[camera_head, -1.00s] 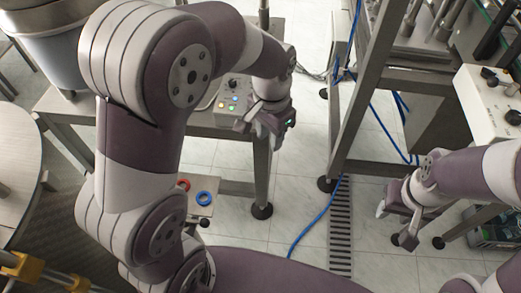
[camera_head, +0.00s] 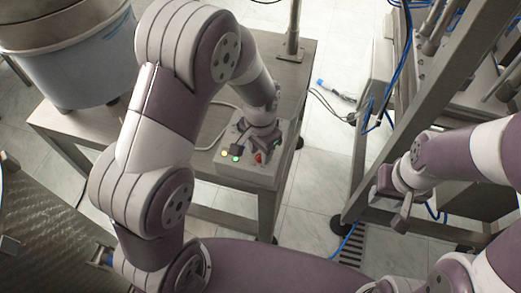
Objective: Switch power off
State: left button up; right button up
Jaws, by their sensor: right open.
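A grey control box (camera_head: 235,172) sits on the metal table at the centre of the view. A yellow light (camera_head: 225,153), a green light (camera_head: 236,157) and a red button (camera_head: 258,158) show along its near side. My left gripper (camera_head: 256,146) reaches down over the top of the box, just behind the red button. It hides part of the panel, including any switch under it. Its fingers are small and partly hidden, so I cannot tell whether they touch a control. My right gripper (camera_head: 390,205) is open and empty, in the air at the right.
A large grey bowl feeder (camera_head: 75,70) stands on the metal table (camera_head: 300,75) at the left. A metal post (camera_head: 293,30) rises from the table's back. A metal frame (camera_head: 362,165) with blue tubes stands at the right.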

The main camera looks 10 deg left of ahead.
pick_arm(q)
jog(key=shift+w+f, duration=0.1)
jog(key=shift+f, duration=0.05)
grip_shut()
